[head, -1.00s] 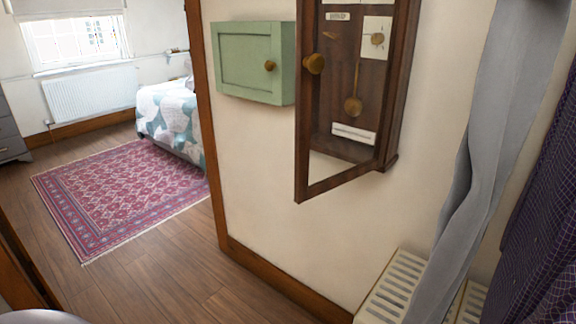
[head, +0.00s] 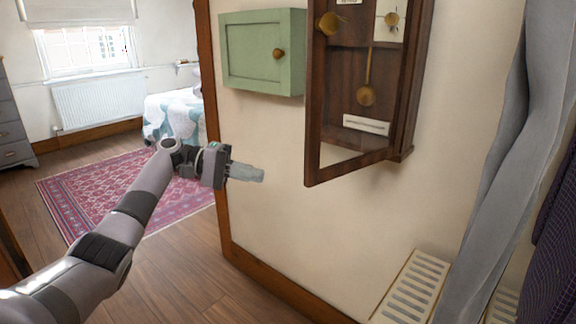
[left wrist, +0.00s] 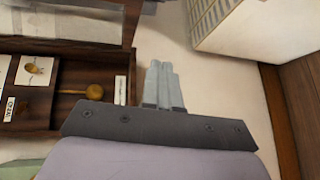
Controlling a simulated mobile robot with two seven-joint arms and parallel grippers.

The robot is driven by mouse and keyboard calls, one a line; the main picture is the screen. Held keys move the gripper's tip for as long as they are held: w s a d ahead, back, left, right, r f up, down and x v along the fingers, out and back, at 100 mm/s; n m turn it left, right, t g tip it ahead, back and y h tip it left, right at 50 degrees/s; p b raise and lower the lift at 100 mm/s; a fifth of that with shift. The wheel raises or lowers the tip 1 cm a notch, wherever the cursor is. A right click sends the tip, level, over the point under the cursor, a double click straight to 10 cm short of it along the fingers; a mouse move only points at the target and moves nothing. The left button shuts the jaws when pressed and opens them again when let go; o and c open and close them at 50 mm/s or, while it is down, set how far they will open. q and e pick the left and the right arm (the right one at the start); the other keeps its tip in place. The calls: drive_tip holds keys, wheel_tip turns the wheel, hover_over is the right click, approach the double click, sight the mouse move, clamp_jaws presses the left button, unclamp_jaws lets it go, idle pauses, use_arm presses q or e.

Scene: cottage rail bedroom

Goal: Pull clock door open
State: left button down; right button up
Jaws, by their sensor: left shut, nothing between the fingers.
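The dark wooden wall clock (head: 408,75) hangs at upper right in the head view. Its framed door (head: 316,130) stands ajar, swung out from the case, with a round brass knob (head: 328,22) near the top of the picture. A brass pendulum (head: 366,95) and a white label show inside. My left gripper (head: 262,174) is shut and empty, left of the door's lower corner and apart from it in the picture. In the left wrist view the gripper fingers (left wrist: 162,85) are together, with the clock case (left wrist: 70,75) at left. My right gripper is out of view.
A green wall cabinet (head: 250,50) hangs left of the clock. A white slatted radiator cover (head: 415,290) and a grey curtain (head: 510,170) are at right. A wooden door frame (head: 210,100) stands left of the wall. Wood floor and a red rug (head: 95,190) lie beyond.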

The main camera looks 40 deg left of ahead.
use_arm(q)
wheel_tip(320, 180, up, 7)
drive_tip(key=s+a+m+h, duration=0.1)
drive_tip(key=s+a+h, duration=0.2)
drive_tip(key=s+d+p+x, duration=0.1)
drive_tip(key=s+x, duration=0.1)
drive_tip(key=x, duration=1.1)
drive_tip(key=shift+p, duration=0.35)
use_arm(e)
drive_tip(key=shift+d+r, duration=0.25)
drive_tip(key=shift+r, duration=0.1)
use_arm(q)
drive_tip(key=shift+d, duration=0.1)
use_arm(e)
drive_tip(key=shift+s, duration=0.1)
